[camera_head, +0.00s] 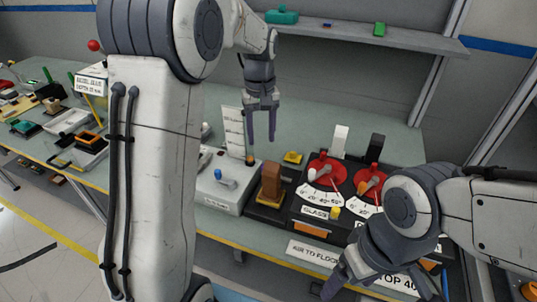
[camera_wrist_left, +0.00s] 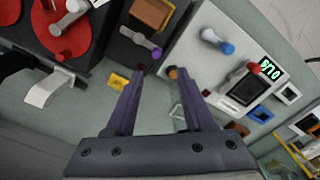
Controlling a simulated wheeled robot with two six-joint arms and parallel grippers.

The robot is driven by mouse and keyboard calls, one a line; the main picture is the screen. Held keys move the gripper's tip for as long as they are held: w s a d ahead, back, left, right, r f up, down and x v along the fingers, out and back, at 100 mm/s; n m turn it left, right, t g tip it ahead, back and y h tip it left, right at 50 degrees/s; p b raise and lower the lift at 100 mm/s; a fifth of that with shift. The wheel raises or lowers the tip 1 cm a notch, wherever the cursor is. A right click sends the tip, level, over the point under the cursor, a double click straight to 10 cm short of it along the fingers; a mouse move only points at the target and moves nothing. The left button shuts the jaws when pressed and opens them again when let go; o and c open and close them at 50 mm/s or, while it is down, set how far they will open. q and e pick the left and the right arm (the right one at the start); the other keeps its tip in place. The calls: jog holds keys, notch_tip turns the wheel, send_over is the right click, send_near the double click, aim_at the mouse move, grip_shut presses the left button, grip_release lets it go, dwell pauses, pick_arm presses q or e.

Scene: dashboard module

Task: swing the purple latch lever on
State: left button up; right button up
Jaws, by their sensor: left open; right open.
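The latch lever is a grey arm with a purple tip (camera_wrist_left: 157,53), seen in the left wrist view on the dark panel beside a brown block (camera_wrist_left: 150,12). In the head view I cannot make the lever out. My left gripper (camera_head: 261,138) points down above the bench, behind the brown block (camera_head: 271,183). It is open and empty. In the left wrist view its fingertips (camera_wrist_left: 156,74) are spread, and the purple tip appears just beyond the gap between them, apart from both. My right gripper (camera_head: 384,287) is open and empty at the front right, over the bench's front edge.
Two red dials (camera_head: 326,170) with levers sit right of the brown block, white and black upright handles behind. A grey box with a blue-tipped lever (camera_head: 226,178) is left. An orange knob (camera_head: 250,160) and a yellow piece (camera_head: 293,157) are close by. A shelf (camera_head: 350,38) hangs behind.

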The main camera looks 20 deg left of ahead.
pick_arm(q)
jog(key=f, duration=1)
jog(key=shift+w+d+p, duration=0.1)
jog(key=shift+d+p, duration=0.25)
jog(key=shift+p, duration=0.05)
grip_shut()
